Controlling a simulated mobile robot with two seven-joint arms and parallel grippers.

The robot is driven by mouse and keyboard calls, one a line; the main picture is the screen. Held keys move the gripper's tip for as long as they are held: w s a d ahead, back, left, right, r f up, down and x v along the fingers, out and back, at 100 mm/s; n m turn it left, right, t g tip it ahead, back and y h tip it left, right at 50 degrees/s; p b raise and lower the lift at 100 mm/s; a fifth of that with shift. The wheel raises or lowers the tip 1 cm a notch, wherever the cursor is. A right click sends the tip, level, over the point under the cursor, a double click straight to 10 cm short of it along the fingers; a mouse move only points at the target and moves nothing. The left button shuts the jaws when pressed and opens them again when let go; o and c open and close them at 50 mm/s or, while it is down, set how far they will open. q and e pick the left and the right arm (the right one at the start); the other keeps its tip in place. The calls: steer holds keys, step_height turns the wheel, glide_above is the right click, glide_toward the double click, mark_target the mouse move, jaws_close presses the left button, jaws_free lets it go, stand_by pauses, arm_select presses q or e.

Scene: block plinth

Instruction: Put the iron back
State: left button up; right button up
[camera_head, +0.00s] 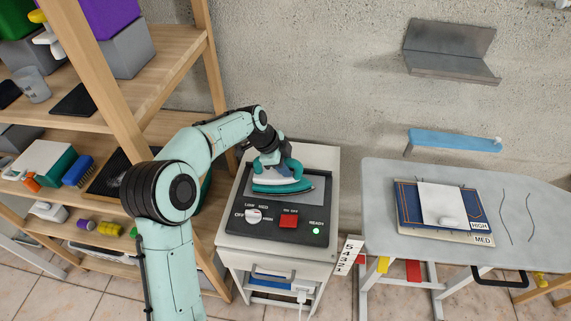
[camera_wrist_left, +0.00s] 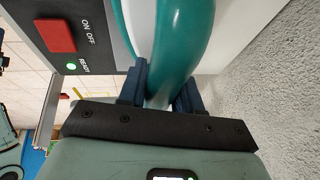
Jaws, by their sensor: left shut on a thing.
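The teal and white iron (camera_head: 281,181) is at the grey rest plate of the black control station (camera_head: 243,232) on a white cabinet. I cannot tell whether its sole touches the plate. My left gripper (camera_head: 270,158) is at the iron from behind and above. In the left wrist view the fingers of my left gripper (camera_wrist_left: 160,88) are shut on the iron's teal handle (camera_wrist_left: 180,45). The station has a white dial (camera_head: 252,215), a red on/off button (camera_head: 289,221) and a lit green ready light (camera_head: 316,231). My right gripper is not in view.
An ironing board (camera_head: 393,247) stands at the right, with folded blue cloth (camera_head: 408,208) and labelled cards on it. A wooden shelf (camera_head: 165,62) full of items stands at the left. A metal wall bracket (camera_head: 452,50) and a blue wall ledge (camera_head: 455,141) are at upper right.

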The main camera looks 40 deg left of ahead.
arm_select(q)
steer(key=o, duration=0.7)
steer(key=shift+f, duration=0.2)
steer(key=shift+c, duration=0.2)
steer(key=o, duration=0.3)
steer(key=shift+r, duration=0.1)
steer(key=shift+o, duration=0.2)
steer(key=shift+r, duration=0.2)
steer(key=v, duration=1.2)
steer(key=shift+p, duration=0.3)
steer(key=shift+f, duration=0.1)
